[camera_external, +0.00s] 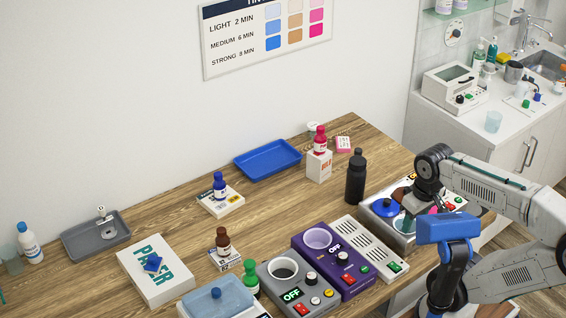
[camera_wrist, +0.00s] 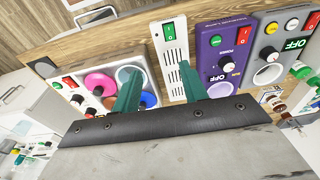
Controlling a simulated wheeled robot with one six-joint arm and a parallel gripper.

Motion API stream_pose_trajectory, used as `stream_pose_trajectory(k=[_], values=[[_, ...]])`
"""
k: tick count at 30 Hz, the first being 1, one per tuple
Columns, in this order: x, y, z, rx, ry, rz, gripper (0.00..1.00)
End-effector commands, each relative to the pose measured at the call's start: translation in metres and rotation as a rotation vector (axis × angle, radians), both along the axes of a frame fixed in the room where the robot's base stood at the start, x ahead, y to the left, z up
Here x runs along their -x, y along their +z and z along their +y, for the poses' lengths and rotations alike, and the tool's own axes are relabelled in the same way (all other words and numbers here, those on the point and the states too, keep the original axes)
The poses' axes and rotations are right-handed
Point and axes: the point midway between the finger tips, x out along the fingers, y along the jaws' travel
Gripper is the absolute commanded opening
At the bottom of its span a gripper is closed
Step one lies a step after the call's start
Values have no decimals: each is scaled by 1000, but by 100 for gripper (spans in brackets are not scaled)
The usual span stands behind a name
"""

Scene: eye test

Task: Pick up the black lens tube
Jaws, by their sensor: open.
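A black, upright, bottle-shaped tube (camera_external: 356,178) with a narrower cap stands on the wooden table, behind the panelled device. It is the only black tube-like thing I make out; I cannot tell for sure that it is the lens tube. I do not make it out in the wrist view. My gripper (camera_external: 408,222) is to its right and nearer the camera, apart from it, over the panelled device. In the wrist view my gripper (camera_wrist: 162,86) shows two teal fingers spread apart with nothing between them.
Under my gripper is a panelled device (camera_wrist: 150,68) with coloured round wells. A white slotted box (camera_external: 371,243), a purple unit (camera_external: 330,267) and a grey unit (camera_external: 268,281) stand left of it. A white box with a red bottle (camera_external: 320,141) and a blue tray (camera_external: 268,160) are farther back.

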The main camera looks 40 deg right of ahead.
Motion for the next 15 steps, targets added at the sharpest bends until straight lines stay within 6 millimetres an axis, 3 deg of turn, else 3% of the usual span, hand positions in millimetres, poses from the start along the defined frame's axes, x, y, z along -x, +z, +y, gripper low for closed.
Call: stream_pose_trajectory(k=[1, 4, 15], values=[[0, 0, 0, 0, 0, 0, 46], [0, 0, 0, 0, 0, 0, 74], [-1, 8, 0, 0, 0, -3, 75]])
